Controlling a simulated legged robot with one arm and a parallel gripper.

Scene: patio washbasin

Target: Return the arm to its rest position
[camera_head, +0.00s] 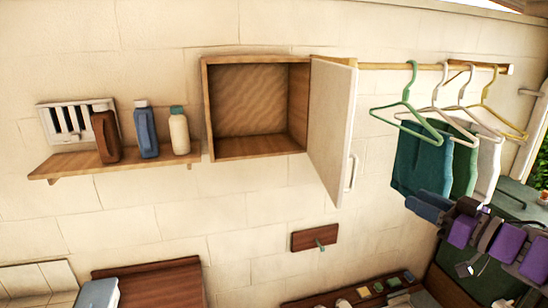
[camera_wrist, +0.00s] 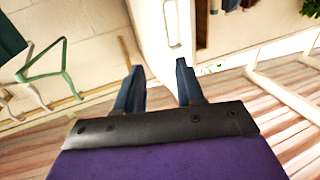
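My arm, with its purple links, reaches in from the lower right of the head view. My gripper (camera_head: 426,205) is in front of the hanging cloths, to the right of the open cabinet door (camera_head: 332,128). In the wrist view my gripper (camera_wrist: 157,78) is open. Its two dark blue fingers are apart, with nothing held between them. The white cabinet door (camera_wrist: 152,38) and its handle (camera_wrist: 173,18) show beyond the fingers. I cannot tell the exact gap to the door or the cloths.
The wooden cabinet (camera_head: 256,102) is empty. A green hanger (camera_head: 408,105) and several others hang with cloths (camera_head: 420,160) from a rail (camera_head: 420,67) beside my arm. Bottles stand on a shelf (camera_head: 120,161) at left. A counter with small items (camera_head: 365,292) lies below.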

